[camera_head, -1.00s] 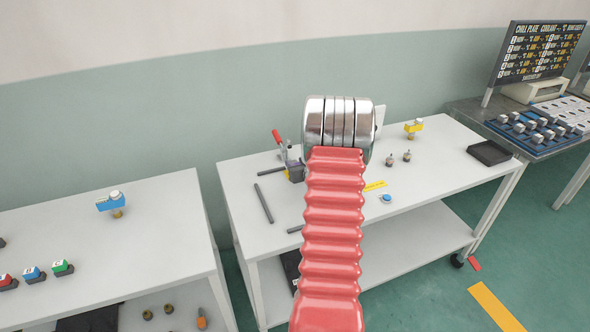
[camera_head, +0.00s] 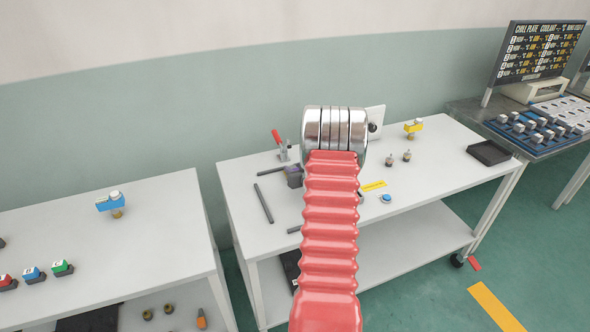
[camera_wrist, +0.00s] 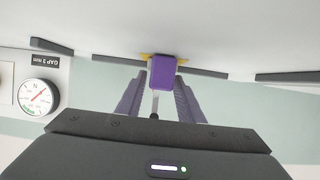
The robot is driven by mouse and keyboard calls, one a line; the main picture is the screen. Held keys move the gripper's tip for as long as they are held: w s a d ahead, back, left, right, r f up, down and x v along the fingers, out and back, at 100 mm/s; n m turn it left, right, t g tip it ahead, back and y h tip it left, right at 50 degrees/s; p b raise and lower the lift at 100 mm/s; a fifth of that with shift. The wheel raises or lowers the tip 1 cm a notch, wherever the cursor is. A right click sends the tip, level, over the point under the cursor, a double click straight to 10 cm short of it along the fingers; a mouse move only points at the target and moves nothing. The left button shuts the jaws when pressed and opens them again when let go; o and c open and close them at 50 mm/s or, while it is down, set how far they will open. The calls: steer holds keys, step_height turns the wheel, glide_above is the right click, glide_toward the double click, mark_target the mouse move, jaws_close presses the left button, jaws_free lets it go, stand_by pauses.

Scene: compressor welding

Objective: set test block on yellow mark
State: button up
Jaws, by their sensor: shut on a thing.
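The test block, a purple block (camera_wrist: 163,72), sits between the tips of my gripper (camera_wrist: 161,82) in the wrist view. The purple fingers are shut on it. Yellow edges of the mark (camera_wrist: 147,56) show on both sides behind the block, close to the pale table surface. I cannot tell whether the block touches the surface. In the head view a small dark purple block shape (camera_head: 294,177) shows left of my red arm, on or just over the middle table (camera_head: 235,190). My arm hides most of the gripper there.
Dark bars (camera_head: 264,203) lie near the block. A red-handled clamp (camera_head: 279,146) stands behind it. A dial gauge (camera_wrist: 38,97) shows in the wrist view. A yellow strip (camera_head: 373,185), a blue button (camera_head: 386,198) and a black tray (camera_head: 488,153) are to the right.

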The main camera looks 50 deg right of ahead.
steer(key=o, duration=1.2)
steer(key=shift+s+r, duration=0.1)
steer(key=shift+s+a+r, duration=0.1)
steer(key=shift+s+a, duration=0.05)
steer(key=shift+s, duration=0.05)
steer(key=v, duration=1.1)
steer(key=shift+s+a, duration=0.1)
steer(key=shift+s, duration=0.05)
steer(key=shift+r, duration=0.1)
